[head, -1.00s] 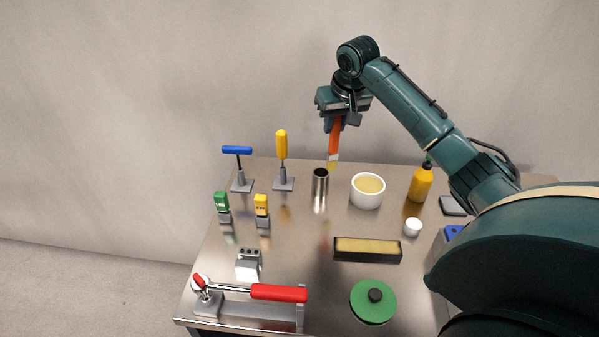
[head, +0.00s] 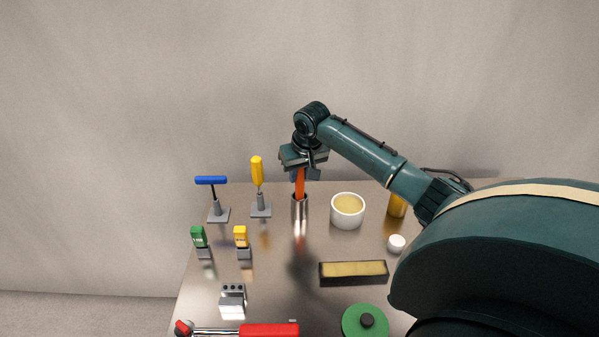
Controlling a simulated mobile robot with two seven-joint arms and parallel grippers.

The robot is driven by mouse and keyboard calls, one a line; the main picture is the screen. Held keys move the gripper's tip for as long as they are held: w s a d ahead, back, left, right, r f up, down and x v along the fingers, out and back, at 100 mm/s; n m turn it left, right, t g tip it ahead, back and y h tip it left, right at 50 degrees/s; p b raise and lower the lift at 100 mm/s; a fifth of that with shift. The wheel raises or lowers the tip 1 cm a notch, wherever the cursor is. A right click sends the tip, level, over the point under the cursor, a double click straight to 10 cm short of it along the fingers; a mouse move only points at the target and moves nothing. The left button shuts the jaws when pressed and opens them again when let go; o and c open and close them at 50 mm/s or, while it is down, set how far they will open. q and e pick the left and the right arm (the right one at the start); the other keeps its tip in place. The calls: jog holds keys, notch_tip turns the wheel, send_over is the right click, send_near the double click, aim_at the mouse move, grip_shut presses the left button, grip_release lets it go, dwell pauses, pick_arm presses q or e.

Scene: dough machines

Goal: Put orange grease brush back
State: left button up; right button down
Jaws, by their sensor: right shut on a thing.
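The orange grease brush (head: 299,184) is upright, its handle held at the top by my right gripper (head: 303,172), which is shut on it. The brush's lower end is hidden inside the metal cylinder holder (head: 299,208), or just behind its rim; the bristles do not show. The holder stands on the steel table near the back. My left gripper is not in view.
A white bowl of yellow grease (head: 347,211) stands right of the holder. A yellow-handled tool (head: 257,172) and a blue T-handle tool (head: 212,181) stand to the left. A black-framed yellow block (head: 353,273) and green disc (head: 366,321) lie nearer. A yellow bottle (head: 397,206) is partly hidden by my arm.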

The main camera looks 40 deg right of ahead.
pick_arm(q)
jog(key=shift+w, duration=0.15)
pick_arm(e)
jog(key=c, duration=1.3)
grip_release()
jog(key=shift+f, duration=0.1)
jog(key=shift+o, duration=0.2)
pick_arm(q)
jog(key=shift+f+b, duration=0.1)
jog(key=shift+b, duration=0.5)
pick_arm(e)
jog(key=v, duration=1.2)
